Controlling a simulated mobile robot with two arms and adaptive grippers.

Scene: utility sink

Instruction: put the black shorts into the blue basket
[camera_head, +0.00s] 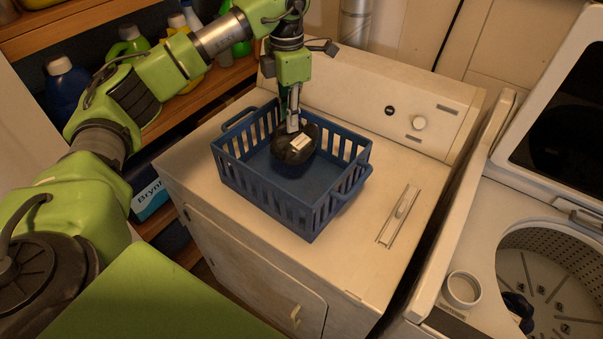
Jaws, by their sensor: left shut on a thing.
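The black shorts (290,157) show as a dark, bunched bundle with a small white patch. The blue basket (325,215) is an open slatted basket on top of the white dryer. My left gripper (293,122) comes down from above and is shut on the top of the shorts. The shorts hang within the basket's outline, near its back middle. I cannot tell whether they touch the basket floor. The basket floor around them looks bare. My right gripper is not in view.
The white dryer top (375,245) has free room right of the basket, and its control panel (390,105) rises behind. An open washer (550,270) stands at the right, with a dark item (519,304) in its drum. Shelves with bottles (68,90) stand at the left.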

